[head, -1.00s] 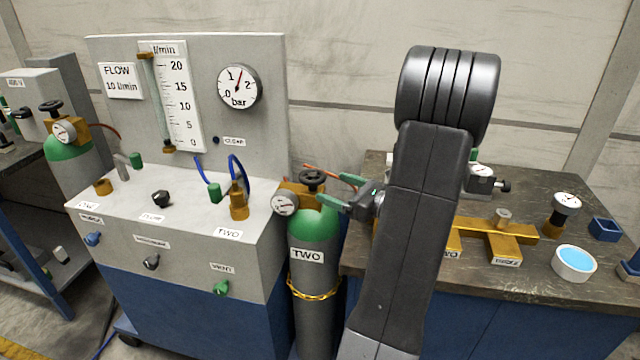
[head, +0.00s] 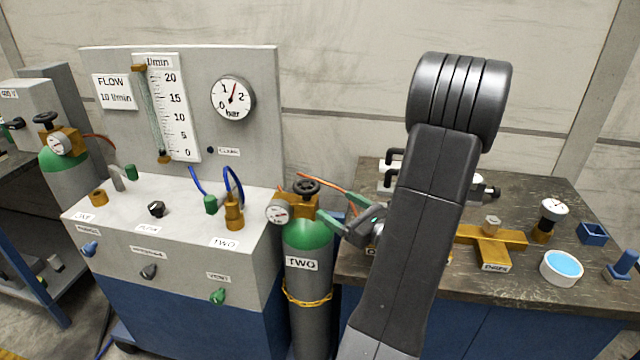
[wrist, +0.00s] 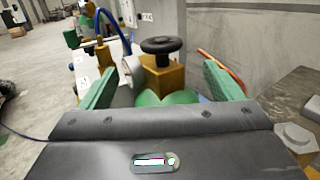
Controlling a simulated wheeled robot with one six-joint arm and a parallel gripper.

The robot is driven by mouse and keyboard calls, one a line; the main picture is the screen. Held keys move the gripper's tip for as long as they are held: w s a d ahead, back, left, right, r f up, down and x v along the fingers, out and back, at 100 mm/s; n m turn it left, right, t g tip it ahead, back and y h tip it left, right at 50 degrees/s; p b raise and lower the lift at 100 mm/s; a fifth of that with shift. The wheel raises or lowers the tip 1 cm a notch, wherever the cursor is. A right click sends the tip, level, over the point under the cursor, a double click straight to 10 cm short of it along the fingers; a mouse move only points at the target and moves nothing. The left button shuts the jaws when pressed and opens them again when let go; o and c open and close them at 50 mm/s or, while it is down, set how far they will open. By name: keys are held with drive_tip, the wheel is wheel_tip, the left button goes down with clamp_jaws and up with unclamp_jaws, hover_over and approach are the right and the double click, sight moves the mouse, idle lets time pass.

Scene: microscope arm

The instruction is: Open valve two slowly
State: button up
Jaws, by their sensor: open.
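Cylinder TWO (head: 308,247) is grey with a green shoulder and stands between the panel cabinet and the bench. Its brass valve carries a black handwheel (head: 306,187) on top and a round gauge (head: 278,212) on the left side. My gripper (head: 335,208) is open, with green fingers, close to the right of the valve. In the wrist view the handwheel (wrist: 161,46) and brass valve block (wrist: 162,75) show ahead, between the two spread fingers (wrist: 160,84). The fingers do not appear to touch the handwheel.
The panel cabinet (head: 190,270) with knobs, a flow tube and a bar gauge (head: 233,97) stands to the left. An orange hose (head: 340,187) runs behind the valve. The bench (head: 530,290) on the right holds brass fittings and a white dish (head: 561,268).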

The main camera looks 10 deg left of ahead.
sight(306, 187)
drive_tip(key=w+a+m+t+h+p, duration=0.1)
drive_tip(key=w+a+p, duration=0.1)
drive_tip(key=a, duration=0.1)
drive_tip(key=w+a+m+t+h+p, duration=0.1)
drive_tip(key=w+a+p, duration=0.1)
drive_tip(key=a, duration=0.2)
drive_tip(key=w+a+m+t+h+p, duration=0.1)
drive_tip(key=w+a+p, duration=0.1)
drive_tip(key=w+a, duration=0.1)
drive_tip(key=shift+a+r+h, duration=0.15)
drive_tip(key=shift+h, duration=0.25)
drive_tip(key=c, duration=1)
